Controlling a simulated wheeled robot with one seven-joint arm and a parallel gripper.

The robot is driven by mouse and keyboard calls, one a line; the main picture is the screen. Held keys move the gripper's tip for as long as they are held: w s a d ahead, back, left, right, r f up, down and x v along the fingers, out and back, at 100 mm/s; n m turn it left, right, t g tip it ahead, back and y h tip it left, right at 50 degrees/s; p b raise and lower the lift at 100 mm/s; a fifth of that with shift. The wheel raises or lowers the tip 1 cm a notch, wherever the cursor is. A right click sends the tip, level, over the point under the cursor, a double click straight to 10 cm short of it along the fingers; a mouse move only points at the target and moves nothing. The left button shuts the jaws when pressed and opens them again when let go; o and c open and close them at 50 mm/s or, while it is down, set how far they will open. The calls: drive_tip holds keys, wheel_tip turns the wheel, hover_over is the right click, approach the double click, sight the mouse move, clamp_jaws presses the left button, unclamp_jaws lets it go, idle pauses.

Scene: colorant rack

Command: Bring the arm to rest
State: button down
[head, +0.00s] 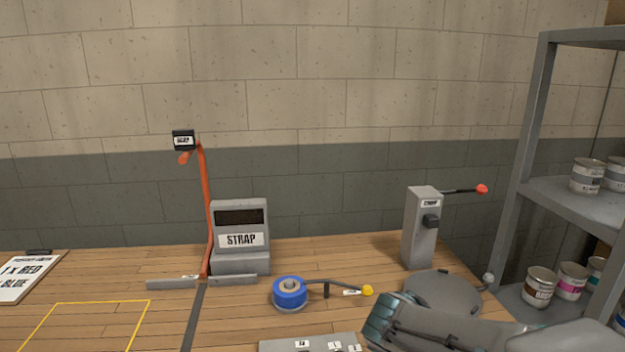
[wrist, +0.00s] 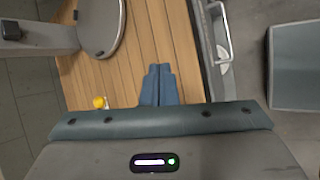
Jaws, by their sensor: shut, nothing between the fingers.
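My arm (head: 450,325) reaches in from the lower right of the head view, in front of the wooden workbench. The fingers are not visible in the head view. In the wrist view my gripper (wrist: 158,85) is shut, its two blue-grey fingers together and empty. Below the fingers in that view is the wooden bench top (wrist: 148,40), near its edge. The fingers touch nothing that I can see.
A sign (head: 25,278) lies left. A shelf rack (head: 575,203) with paint cans stands right.

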drive_tip(key=s+a+r+m+g+y, duration=0.1)
drive_tip(key=s+m, duration=0.3)
drive_tip(key=m, duration=0.4)
drive_tip(key=s+a+m+g+y+p, duration=0.1)
drive_tip(key=s+a+m+y, duration=0.3)
drive_tip(key=m, duration=0.4)
drive_tip(key=shift+s+r+g+y, duration=0.3)
drive_tip(key=shift+s+r+g, duration=0.1)
drive_tip(key=shift+s, duration=0.35)
